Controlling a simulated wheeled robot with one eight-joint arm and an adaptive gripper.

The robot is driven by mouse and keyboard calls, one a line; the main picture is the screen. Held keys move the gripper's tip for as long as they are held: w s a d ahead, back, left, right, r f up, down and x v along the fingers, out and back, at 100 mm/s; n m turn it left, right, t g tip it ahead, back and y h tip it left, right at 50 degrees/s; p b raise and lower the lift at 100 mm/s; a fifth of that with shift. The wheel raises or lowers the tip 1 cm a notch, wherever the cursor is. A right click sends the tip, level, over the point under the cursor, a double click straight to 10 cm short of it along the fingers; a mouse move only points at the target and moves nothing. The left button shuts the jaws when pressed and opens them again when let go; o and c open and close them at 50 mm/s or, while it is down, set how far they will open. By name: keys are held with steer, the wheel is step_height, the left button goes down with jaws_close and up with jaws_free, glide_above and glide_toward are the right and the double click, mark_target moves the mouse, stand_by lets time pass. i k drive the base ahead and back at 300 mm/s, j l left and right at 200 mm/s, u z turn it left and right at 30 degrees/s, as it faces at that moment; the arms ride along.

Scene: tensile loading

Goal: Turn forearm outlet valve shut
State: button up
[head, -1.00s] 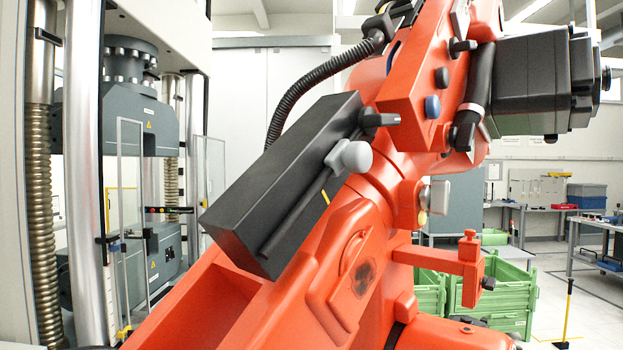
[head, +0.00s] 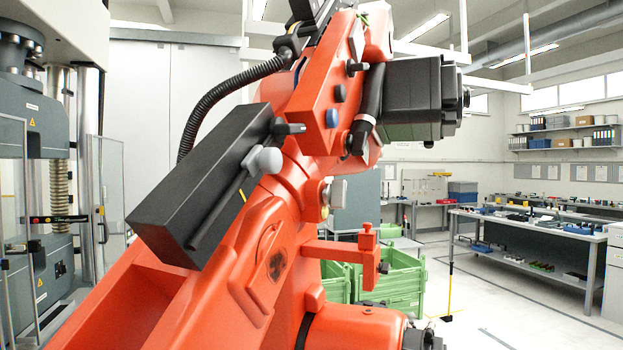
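A large orange industrial robot arm (head: 275,215) fills the left and middle of the head view. A long black box (head: 205,185) is mounted along it. A grey rounded knob (head: 265,160) and a black lever-like fitting (head: 288,128) stick out at the box's upper end. On the orange housing above are a black knob (head: 357,67), a dark round knob (head: 340,93) and a blue round knob (head: 332,117). I cannot tell which of these is the forearm outlet valve, or how far it is turned. My gripper is not in view.
A testing machine (head: 35,120) with a clear guard door stands at the left. Green crates (head: 390,290) sit behind the orange arm's lower part. A workbench (head: 540,240) with small items stands at the right. The floor (head: 500,310) at front right is open, apart from a yellow pole (head: 451,280).

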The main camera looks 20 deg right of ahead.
mark_target(334, 193)
steer(key=k+l, duration=0.1)
steer(key=l, duration=0.2)
steer(key=k+l, duration=0.1)
steer(key=l, duration=0.25)
steer(key=k+l, duration=0.15)
steer(key=l, duration=0.15)
steer(key=k+l, duration=0.1)
steer(key=l, duration=0.25)
steer(key=u, duration=0.05)
